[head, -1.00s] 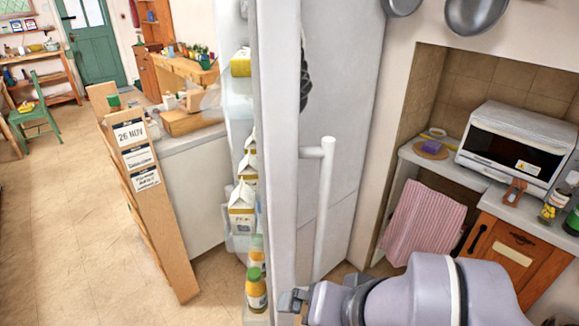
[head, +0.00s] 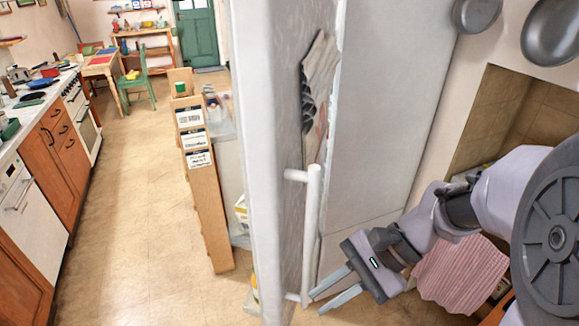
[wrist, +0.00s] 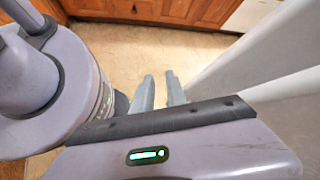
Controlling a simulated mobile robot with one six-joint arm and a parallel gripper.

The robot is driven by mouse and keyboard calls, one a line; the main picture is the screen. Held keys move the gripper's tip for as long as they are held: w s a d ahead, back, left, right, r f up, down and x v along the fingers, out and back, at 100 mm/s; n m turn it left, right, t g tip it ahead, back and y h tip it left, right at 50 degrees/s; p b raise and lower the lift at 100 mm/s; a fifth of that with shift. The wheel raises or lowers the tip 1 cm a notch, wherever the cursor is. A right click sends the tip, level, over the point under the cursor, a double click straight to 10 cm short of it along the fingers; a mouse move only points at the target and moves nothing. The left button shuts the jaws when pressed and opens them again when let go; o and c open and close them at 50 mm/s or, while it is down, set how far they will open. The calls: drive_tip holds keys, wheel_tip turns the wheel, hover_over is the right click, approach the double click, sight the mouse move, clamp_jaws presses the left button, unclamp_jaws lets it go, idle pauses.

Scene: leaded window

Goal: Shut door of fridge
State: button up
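The fridge door (head: 270,150) stands open and is seen at a steep angle in the middle of the head view. Its white vertical bar handle (head: 312,225) is on the face turned to the right. A yellow-and-white carton (head: 241,212) shows past its left edge. My gripper (head: 317,304) is at the lower end of the handle, with its two fingers apart and pointing toward the door. I cannot tell whether a fingertip touches the handle. In the wrist view, both fingers (wrist: 161,92) show a gap with floor behind, and nothing is held. A pale panel lies to their right.
A tall pale panel (head: 385,120) stands behind the door. A pink striped towel (head: 462,272) hangs behind my arm at right, below a tiled alcove. A wooden rack with labels (head: 205,205) stands left of the door. Open floor (head: 140,200) lies left, beside wooden cabinets (head: 60,150).

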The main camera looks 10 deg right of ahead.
drive_tip(key=w+d+m+t+y+p, duration=0.1)
drive_tip(key=w+d+m+y, duration=0.1)
drive_tip(key=d, duration=0.1)
drive_tip(key=w+d+m+t+y+p, duration=0.1)
drive_tip(key=w+d+m+y, duration=0.1)
drive_tip(key=w+m+y, duration=0.1)
drive_tip(key=shift+w+d+r+m, duration=0.2)
drive_tip(key=shift+d+m, duration=0.1)
drive_tip(key=shift+d, duration=0.1)
clamp_jaws()
drive_tip(key=m+t+y+p, duration=0.2)
drive_tip(key=m+t, duration=0.3)
drive_tip(key=t, duration=0.1)
approach(290, 234)
drive_tip(key=b+x, duration=0.2)
drive_tip(key=x, duration=0.4)
drive_tip(key=shift+s, duration=0.1)
drive_tip(key=shift+w+a+r, duration=0.1)
drive_tip(key=shift+w+a, duration=0.1)
drive_tip(key=shift+a, duration=0.2)
